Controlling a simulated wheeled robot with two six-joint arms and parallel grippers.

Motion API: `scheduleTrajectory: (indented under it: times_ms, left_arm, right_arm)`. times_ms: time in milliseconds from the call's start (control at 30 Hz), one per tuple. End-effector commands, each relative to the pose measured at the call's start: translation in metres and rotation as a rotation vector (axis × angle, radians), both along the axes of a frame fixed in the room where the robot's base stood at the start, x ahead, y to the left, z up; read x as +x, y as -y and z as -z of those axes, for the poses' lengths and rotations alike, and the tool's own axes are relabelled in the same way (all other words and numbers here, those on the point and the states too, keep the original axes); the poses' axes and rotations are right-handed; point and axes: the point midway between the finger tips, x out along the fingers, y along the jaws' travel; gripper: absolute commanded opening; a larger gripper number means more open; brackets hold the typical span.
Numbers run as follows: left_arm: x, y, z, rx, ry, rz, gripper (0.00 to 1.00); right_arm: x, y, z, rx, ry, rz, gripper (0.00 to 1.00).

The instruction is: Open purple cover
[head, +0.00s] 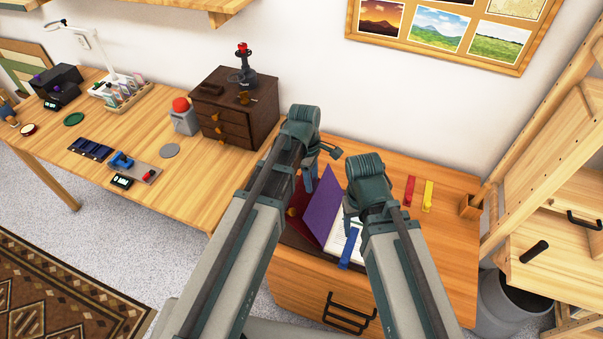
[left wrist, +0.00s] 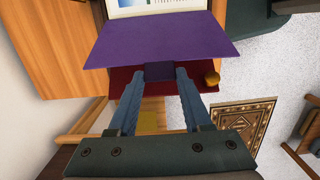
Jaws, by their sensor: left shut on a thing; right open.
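The purple cover (head: 322,207) stands tilted up, partly open, on the wooden cabinet top. It also shows in the left wrist view (left wrist: 165,42). My left gripper (head: 309,180) is shut on the dark purple tab (left wrist: 159,72) at the cover's edge. A white printed page (head: 342,232) shows to the right of the cover, and part of it shows beyond the cover in the left wrist view. A dark red panel (left wrist: 122,80) lies behind the cover. My right gripper (head: 351,250) is over the page side near the cabinet's front; its fingertips are hard to separate.
A red bar (head: 409,190) and a yellow bar (head: 428,195) lie at the right of the cabinet top. A gold knob (left wrist: 211,78) sits beside the cover. A dark drawer box (head: 235,110) stands on the left desk. A wooden shelf unit rises at right.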

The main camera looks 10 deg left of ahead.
Motion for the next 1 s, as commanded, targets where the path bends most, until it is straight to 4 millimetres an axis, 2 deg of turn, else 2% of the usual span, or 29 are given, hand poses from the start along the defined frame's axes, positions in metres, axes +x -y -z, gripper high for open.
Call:
scheduleTrajectory:
  times_ms: [33,233,600,633,767,1000]
  left_arm:
    - [-0.002,0.008,-0.006,0.026,0.004,0.007,0.0]
    - [-0.006,0.028,-0.012,0.058,0.012,0.003,0.0]
    - [-0.006,0.033,-0.012,0.053,0.012,0.001,0.0]
    - [-0.006,0.033,-0.012,0.053,0.012,0.001,0.55]
    - [-0.006,0.032,-0.012,0.054,0.012,0.001,0.78]
    - [-0.006,0.031,-0.011,0.056,0.012,0.0,0.8]
  right_arm:
    - [0.0,0.0,-0.006,0.0,0.0,0.0,0.62]
    - [0.0,0.0,-0.013,0.0,0.0,0.0,0.62]
    - [0.0,0.0,-0.012,0.0,0.0,0.0,0.62]
    - [0.0,0.0,-0.012,0.0,0.0,0.0,0.62]
    - [0.0,0.0,-0.012,0.0,0.0,0.0,0.62]
    - [0.0,0.0,-0.012,0.0,0.0,0.0,0.62]
